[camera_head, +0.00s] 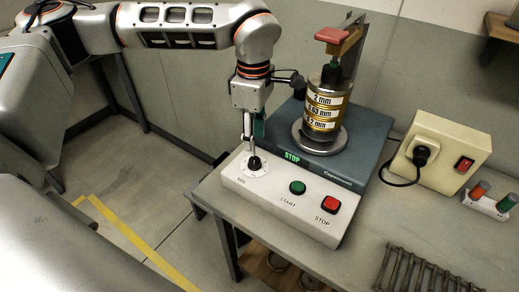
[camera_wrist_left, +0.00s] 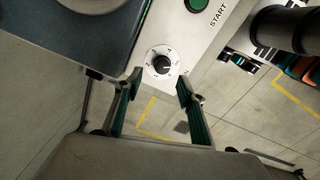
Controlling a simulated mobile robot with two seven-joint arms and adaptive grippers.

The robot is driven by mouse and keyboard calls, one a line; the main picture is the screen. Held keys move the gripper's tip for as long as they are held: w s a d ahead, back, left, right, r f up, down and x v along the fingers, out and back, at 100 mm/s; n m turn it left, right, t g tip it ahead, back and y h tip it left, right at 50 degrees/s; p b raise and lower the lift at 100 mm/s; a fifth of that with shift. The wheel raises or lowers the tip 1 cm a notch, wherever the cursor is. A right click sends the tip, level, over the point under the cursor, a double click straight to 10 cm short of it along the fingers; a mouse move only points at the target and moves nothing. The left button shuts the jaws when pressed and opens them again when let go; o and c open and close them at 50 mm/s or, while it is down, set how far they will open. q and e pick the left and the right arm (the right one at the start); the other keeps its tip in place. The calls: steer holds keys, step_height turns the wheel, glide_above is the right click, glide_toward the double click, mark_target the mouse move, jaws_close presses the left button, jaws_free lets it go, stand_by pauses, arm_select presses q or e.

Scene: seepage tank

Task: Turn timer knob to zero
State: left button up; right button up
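The timer knob (camera_head: 254,163) is a small black knob on a white dial, at the left end of the white control panel (camera_head: 295,203) of a sieve shaker. In the left wrist view the knob (camera_wrist_left: 162,63) and its numbered dial face me; I cannot read clearly where it points. My left gripper (camera_head: 251,146) hangs above the knob in the head view. In the wrist view my left gripper (camera_wrist_left: 159,84) is open, its green-padded fingers apart and the knob just beyond and between the tips. Nothing is held. My right gripper is not in view.
A green START button (camera_head: 297,187) and a red STOP button (camera_head: 331,204) sit right of the dial. The sieve stack (camera_head: 325,105) stands behind. A socket box (camera_head: 440,150) and a metal rack (camera_head: 425,270) are right.

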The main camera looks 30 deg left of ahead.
mark_target(254, 160)
arm_select(q)
steer(key=shift+s+f, duration=0.15)
steer(key=shift+f, duration=1.6)
steer(key=shift+s+f, duration=0.1)
steer(key=shift+f, duration=1.6)
steer(key=c, duration=1.1)
